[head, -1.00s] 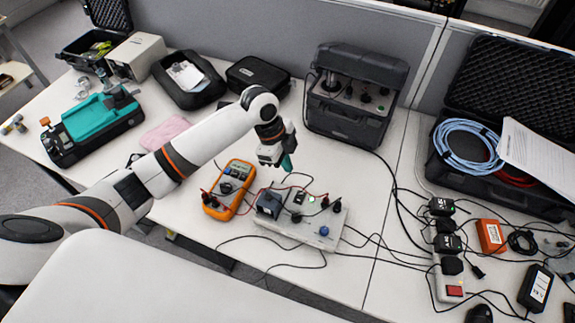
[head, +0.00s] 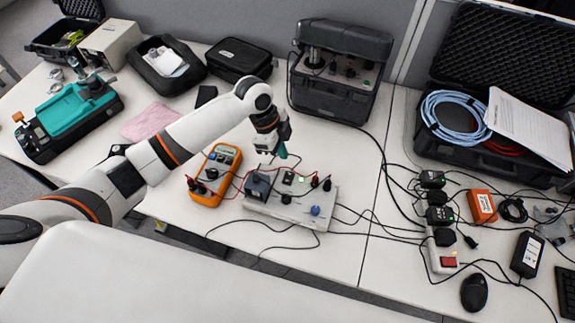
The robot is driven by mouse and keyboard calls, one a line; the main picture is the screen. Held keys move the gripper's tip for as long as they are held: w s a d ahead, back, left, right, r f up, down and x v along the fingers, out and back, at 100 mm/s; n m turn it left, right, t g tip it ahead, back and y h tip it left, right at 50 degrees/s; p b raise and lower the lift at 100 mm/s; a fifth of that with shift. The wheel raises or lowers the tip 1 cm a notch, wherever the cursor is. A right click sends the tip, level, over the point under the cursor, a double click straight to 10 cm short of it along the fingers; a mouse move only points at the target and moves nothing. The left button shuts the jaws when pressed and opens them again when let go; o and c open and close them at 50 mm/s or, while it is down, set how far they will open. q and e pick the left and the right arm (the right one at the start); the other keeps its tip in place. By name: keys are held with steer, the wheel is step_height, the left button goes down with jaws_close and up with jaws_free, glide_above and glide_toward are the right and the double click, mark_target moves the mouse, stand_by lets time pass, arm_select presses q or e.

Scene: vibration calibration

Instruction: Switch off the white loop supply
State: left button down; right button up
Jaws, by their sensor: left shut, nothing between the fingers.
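The white loop supply (head: 272,210) is a flat pale box on the table, right of the orange multimeter. On its top I see a dark block (head: 257,186), a blue knob (head: 315,210), a small lit green spot and several dark plugs with leads. My left gripper (head: 282,153) is above the rear part of the box, pointing down, its fingers shut and empty. I cannot tell whether it touches the box. The switch itself is too small to make out. My right gripper is not in view.
An orange multimeter (head: 214,172) lies left of the box, leads running between them. A dark case (head: 340,72) stands behind. Cables and a power strip (head: 440,254) with a red switch lie right. A pink cloth (head: 151,121) lies left. The table front is mostly clear.

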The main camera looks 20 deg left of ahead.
mark_target(290, 174)
arm_select(q)
steer(key=x, duration=0.5)
steer(key=p+x, duration=0.1)
steer(key=x, duration=0.1)
steer(key=shift+w+a+f, duration=0.15)
steer(key=shift+a+f, duration=0.1)
steer(key=shift+f, duration=0.7)
steer(key=shift+w+f, duration=0.1)
steer(key=shift+w+f+b, duration=0.2)
steer(key=shift+f+b, duration=0.4)
steer(key=shift+r, duration=0.3)
steer(key=shift+s+p, duration=0.1)
steer(key=shift+p, duration=0.2)
